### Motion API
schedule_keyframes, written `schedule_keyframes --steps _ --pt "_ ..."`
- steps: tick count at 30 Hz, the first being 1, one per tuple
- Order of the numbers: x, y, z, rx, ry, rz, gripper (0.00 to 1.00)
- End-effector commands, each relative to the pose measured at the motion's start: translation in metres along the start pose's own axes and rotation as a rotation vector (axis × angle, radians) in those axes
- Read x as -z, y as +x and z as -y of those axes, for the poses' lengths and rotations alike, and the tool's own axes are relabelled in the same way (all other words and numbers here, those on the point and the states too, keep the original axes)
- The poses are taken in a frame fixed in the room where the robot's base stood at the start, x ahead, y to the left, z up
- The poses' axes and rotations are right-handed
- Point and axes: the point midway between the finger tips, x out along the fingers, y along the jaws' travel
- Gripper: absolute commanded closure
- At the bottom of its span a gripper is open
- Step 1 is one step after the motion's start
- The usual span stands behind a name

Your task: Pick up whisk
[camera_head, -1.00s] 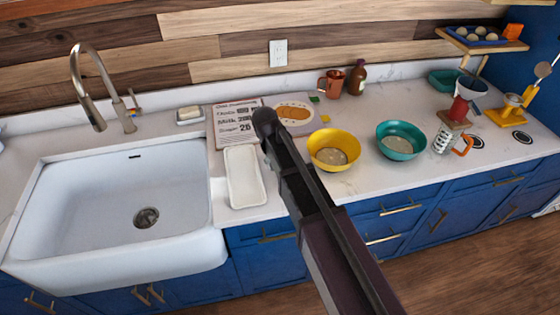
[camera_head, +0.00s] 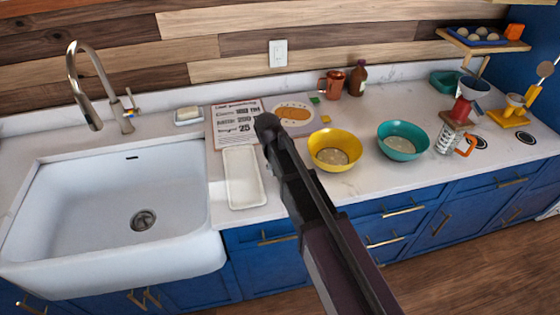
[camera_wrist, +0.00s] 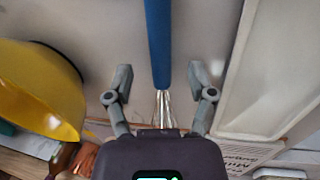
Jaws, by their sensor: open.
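The whisk (camera_wrist: 158,40) shows in the wrist view, with a blue handle and thin metal wires. Its handle runs from the top edge down toward my gripper (camera_wrist: 160,82). The wires lie between and below the two grey fingers, partly hidden by the gripper body. My gripper is open, with one finger on each side of the whisk and a visible gap to both. In the head view my dark arm reaches over the counter, and the whisk cannot be made out there.
A yellow bowl (camera_head: 334,137) stands right of my arm, beside a teal bowl (camera_head: 399,128). A white tray (camera_head: 241,192) and a printed board (camera_head: 222,134) are close on the left. A white sink (camera_head: 60,205) is further left. A mug (camera_head: 331,85) and bottle (camera_head: 357,80) stand behind.

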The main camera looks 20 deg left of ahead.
Motion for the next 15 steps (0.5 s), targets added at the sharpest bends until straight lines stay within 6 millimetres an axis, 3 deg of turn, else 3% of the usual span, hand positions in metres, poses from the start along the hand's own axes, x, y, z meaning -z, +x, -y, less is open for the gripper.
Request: schedule_keyframes --steps 6,15 --pt "0.000 0.021 0.000 0.000 0.000 0.000 0.29" --pt "0.000 0.027 0.000 0.000 0.000 0.000 0.29"
